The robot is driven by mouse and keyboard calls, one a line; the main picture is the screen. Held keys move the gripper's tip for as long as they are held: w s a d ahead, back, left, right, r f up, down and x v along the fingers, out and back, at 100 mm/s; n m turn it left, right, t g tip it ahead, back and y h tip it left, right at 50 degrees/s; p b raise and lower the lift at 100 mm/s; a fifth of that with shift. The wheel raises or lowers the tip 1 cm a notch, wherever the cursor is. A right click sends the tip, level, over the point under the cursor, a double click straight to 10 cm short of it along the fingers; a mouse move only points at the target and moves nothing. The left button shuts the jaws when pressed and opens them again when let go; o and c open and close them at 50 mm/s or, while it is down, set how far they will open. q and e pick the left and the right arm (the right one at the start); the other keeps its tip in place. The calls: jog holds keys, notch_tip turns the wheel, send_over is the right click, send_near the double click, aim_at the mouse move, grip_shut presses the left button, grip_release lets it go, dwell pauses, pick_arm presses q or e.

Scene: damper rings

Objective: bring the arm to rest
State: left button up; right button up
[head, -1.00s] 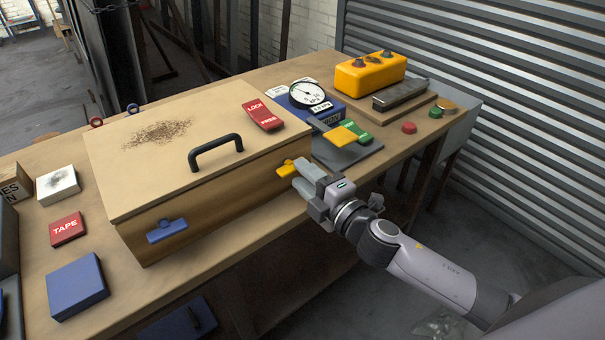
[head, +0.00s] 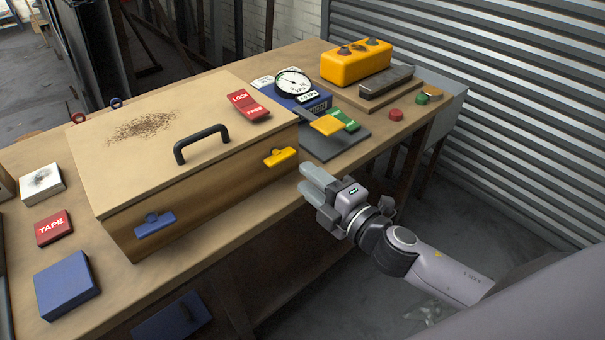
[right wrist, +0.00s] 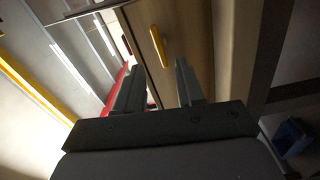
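My right gripper (head: 307,180) is off the front of the bench, to the right of and below the yellow latch (head: 279,157) on the wooden box (head: 200,195). Its two fingers are apart with nothing between them; the right wrist view also shows the open fingers (right wrist: 159,68), with the yellow latch (right wrist: 158,46) beyond them. The gripper is clear of the box and the latch. The box lid is down, with a black handle (head: 201,144) on top and a blue latch (head: 155,224) on the front. My left gripper is out of view.
The bench (head: 225,229) holds a pressure gauge (head: 292,83), a yellow button box (head: 356,62), a red tape box (head: 54,228) and a blue block (head: 67,285). A shutter wall (head: 500,80) stands at the right. Open floor lies below my right arm.

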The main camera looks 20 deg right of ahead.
jog(key=shift+s+d, duration=0.2)
jog(key=shift+s, duration=0.35)
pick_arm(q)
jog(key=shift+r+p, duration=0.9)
pick_arm(e)
jog(key=s+d+f+m+g+h, duration=0.1)
jog(key=s+f+m+g+h, duration=0.3)
jog(key=s+f+m, duration=1.3)
notch_tip(320, 180, down, 3)
jog(key=m+g, duration=0.1)
jog(key=g, duration=0.1)
jog(key=shift+d+m+g, duration=0.3)
jog(key=shift+d, duration=0.1)
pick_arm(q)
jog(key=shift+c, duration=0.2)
pick_arm(e)
jog(key=shift+r, duration=0.1)
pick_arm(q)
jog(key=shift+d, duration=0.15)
pick_arm(e)
jog(key=shift+d, duration=0.1)
